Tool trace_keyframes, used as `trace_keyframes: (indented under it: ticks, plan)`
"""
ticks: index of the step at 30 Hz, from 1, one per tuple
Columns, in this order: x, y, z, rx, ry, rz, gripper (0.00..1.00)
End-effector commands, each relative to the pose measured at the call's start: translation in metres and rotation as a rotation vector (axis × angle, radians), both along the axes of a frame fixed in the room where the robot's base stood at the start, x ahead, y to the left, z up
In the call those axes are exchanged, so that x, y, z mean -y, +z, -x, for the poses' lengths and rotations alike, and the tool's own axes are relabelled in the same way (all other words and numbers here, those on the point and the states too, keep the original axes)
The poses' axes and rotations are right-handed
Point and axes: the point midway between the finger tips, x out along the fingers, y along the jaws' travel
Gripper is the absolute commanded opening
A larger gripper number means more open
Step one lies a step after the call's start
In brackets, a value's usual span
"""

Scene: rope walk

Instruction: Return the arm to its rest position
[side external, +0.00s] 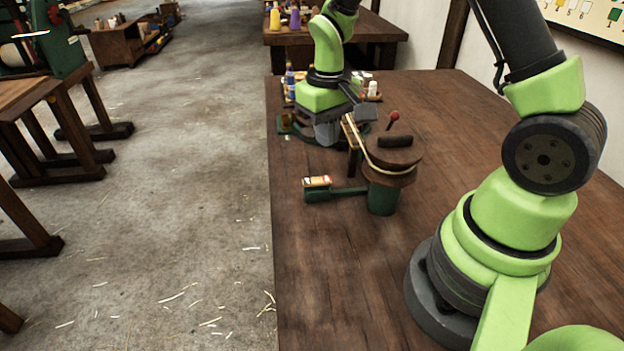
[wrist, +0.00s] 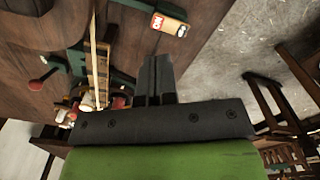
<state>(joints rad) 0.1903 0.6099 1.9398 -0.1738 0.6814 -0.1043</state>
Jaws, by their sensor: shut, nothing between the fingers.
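My gripper (side external: 328,130) hangs over the far left part of the workbench (side external: 330,260), beside the rope device. In the wrist view its two dark fingers (wrist: 157,68) lie together with nothing between them. The fingertips are hard to make out in the side view. My arm reaches from its base at the right of the bench to the far side, so it is stretched out over the bench.
A round wooden drum (side external: 392,160) with pale rope around it stands on a green post near my gripper. A red-knobbed lever (side external: 393,116) rises behind. A green arm carries a small labelled box (side external: 317,182). The near bench is clear.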

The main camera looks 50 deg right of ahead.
Motion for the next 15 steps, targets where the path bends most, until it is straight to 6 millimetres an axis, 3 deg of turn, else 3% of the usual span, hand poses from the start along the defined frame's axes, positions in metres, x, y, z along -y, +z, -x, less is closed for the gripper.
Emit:
trace_keyframes:
  ticks: [4, 8, 15]
  plan:
    - [-0.008, 0.03, 0.003, 0.06, -0.011, -0.001, 0.0]
    - [-0.022, 0.076, 0.017, 0.16, -0.033, -0.013, 0.0]
    - [-0.052, 0.146, 0.066, 0.356, -0.068, -0.068, 0.0]
